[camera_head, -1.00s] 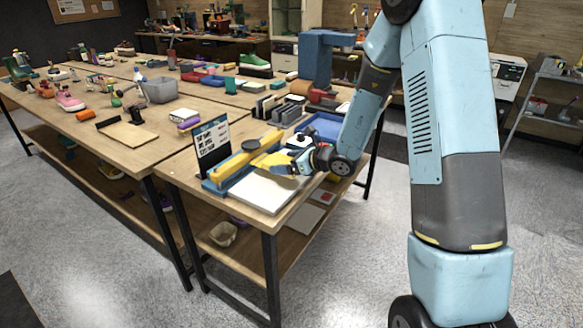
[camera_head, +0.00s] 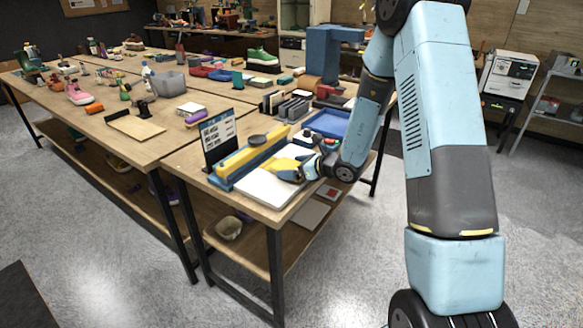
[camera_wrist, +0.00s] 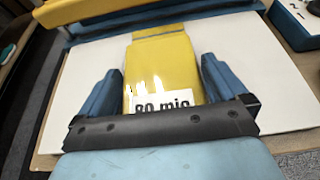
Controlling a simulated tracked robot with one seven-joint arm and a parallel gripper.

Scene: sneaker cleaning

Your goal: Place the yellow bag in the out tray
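The yellow bag (camera_head: 285,163) is over the white pad (camera_head: 262,189), in front of the yellow-and-blue bar device (camera_head: 245,157). In the wrist view the bag (camera_wrist: 163,68) runs away from my palm, with a "80 mic" label partly hidden by it. My gripper (camera_head: 300,172) is low over the pad. Its two fingers (camera_wrist: 160,80) stand apart, one on each side of the bag, with narrow gaps at the tips. A blue tray (camera_head: 343,134) lies behind my gripper; I see no label marking it as the out tray.
A dark sign (camera_head: 218,140) stands left of the bar device. Grey upright holders (camera_head: 290,108) stand behind it. A small blue item with dark parts (camera_wrist: 297,20) is at the wrist view's upper right. The table's front edge is close to the pad.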

